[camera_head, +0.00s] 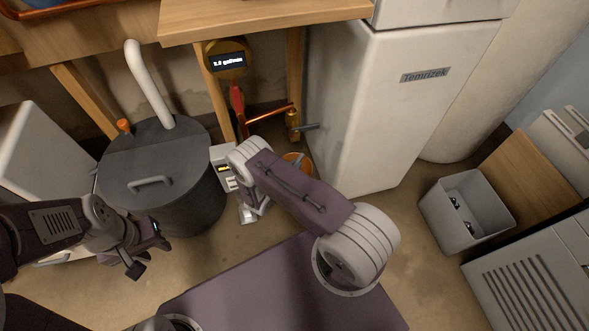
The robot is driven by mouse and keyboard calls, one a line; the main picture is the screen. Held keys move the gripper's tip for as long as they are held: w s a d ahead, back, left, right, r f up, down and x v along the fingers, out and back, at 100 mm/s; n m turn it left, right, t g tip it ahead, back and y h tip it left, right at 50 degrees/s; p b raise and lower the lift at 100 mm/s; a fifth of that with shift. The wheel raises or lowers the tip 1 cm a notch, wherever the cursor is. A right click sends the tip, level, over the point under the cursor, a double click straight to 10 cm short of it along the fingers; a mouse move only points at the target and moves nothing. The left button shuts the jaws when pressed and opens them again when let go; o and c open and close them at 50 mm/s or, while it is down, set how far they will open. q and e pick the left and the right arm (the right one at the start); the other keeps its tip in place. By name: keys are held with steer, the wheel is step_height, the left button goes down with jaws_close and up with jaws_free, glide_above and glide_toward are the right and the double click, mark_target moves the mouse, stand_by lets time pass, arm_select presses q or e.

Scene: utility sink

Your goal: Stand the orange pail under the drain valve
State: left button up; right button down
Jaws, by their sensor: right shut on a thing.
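The orange pail (298,159) stands low near the wooden leg, below the brass drain valve (292,124) with its grey lever. Only part of its rim and inside shows; my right arm covers the rest. My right gripper (246,208) is down by the floor, just left of the pail, mostly hidden by its own wrist. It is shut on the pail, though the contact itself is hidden. I cannot tell whether the pail touches the floor. My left gripper (150,252) is open and empty, in front of the dark barrel.
A dark lidded barrel (150,160) with a white pipe stands left of the valve. A white cabinet (350,110) stands close on the right. A gauge (228,58) and red-handled part (237,100) hang above. A grey bin (440,205) sits far right. Some floor is clear.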

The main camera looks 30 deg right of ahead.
steer(key=c, duration=1.4)
jaws_free()
steer(key=shift+s+a+r, duration=0.1)
steer(key=shift+a+r, duration=0.1)
steer(key=shift+r, duration=0.15)
steer(key=p+v, duration=0.4)
steer(key=v, duration=0.2)
steer(key=shift+a+r, duration=0.1)
steer(key=shift+a, duration=0.05)
steer(key=shift+s+a, duration=0.25)
steer(key=shift+s, duration=0.05)
